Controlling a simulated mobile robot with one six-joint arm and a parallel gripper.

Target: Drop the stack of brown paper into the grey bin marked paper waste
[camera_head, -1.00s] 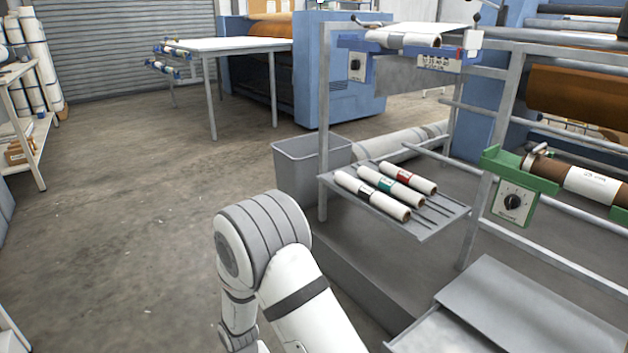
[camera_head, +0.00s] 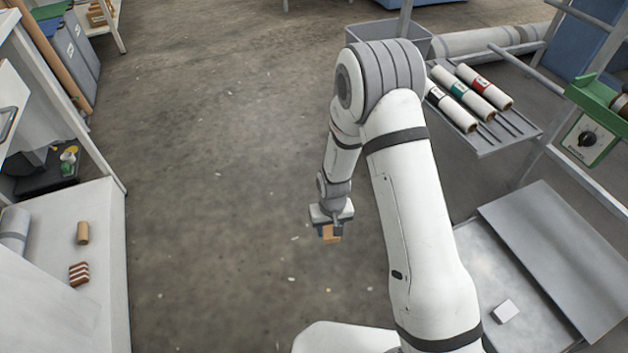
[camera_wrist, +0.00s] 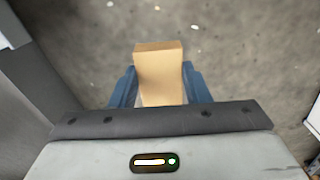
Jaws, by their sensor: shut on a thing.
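My gripper (camera_head: 330,226) hangs over the open floor, in the middle of the head view. It is shut on the stack of brown paper (camera_wrist: 160,72), a small tan block that sits between the two blue fingers in the wrist view. The stack also shows just below the fingers in the head view (camera_head: 332,236). The grey bin (camera_head: 425,44) stands at the top of the head view, beyond my arm and partly hidden by it. Its marking cannot be read. The stack is well apart from the bin.
A shelf with several rolls (camera_head: 468,97) juts out right of the bin. A grey metal tray (camera_head: 545,255) is at the lower right. A white table (camera_head: 85,225) with small items stands at the left. The floor (camera_head: 225,180) between is clear.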

